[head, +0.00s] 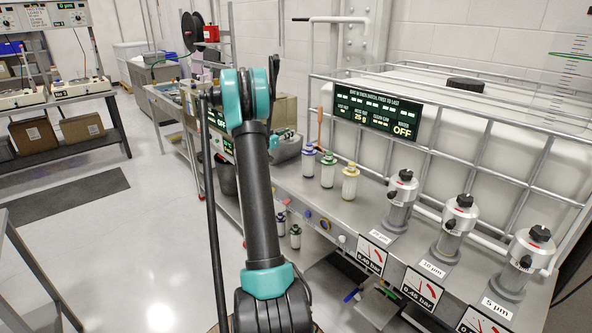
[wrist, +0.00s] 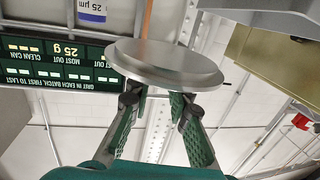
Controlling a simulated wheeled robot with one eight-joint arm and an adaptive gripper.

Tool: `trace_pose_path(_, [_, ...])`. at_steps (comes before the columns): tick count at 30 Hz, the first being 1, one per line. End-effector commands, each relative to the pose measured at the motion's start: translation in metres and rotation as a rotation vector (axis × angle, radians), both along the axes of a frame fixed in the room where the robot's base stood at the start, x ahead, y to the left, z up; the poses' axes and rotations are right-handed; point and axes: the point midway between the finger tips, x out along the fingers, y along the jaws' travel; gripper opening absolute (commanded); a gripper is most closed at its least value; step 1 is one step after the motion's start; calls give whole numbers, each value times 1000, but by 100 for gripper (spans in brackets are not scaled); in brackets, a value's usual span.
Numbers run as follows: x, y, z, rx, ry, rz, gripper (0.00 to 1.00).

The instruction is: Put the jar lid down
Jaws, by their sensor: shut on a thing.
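The jar lid (wrist: 165,62) is a round, flat, silver-grey metal disc in the wrist view. My gripper (wrist: 157,97) has its two dark green fingers at the lid's near edge and is shut on it. The wrist view looks upside down, and a small label reading 25 µm shows at its top. In the head view my arm crosses the middle and hides much of what lies behind it. I cannot clearly make out the lid there, nor which jar it belongs to.
On the steel bench in the head view stand small jars with blue (head: 308,160), green (head: 328,170) and yellow (head: 350,182) tops. Metal housings (head: 455,228) line the bench to the right. A dark display sign (head: 375,112) hangs on the rail behind.

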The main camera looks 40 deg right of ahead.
Motion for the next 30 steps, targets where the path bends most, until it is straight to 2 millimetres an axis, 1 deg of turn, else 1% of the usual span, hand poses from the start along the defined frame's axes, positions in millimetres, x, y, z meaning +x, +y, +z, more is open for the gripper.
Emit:
trace_pose_path(1, [1, 0, -14, 0, 0, 1, 0])
trace_pose_path(3, [1, 0, -31, 0, 0, 1, 0])
trace_pose_path(9, [1, 0, -80, 0, 0, 2, 0])
trace_pose_path(13, [1, 1, -108, 0, 0, 3, 0])
trace_pose_path(16, [1, 1, -122, 0, 0, 3, 0])
trace_pose_path(23, [1, 1, -136, 0, 0, 3, 0])
trace_pose_path(30, [1, 1, -166, 0, 0, 3, 0])
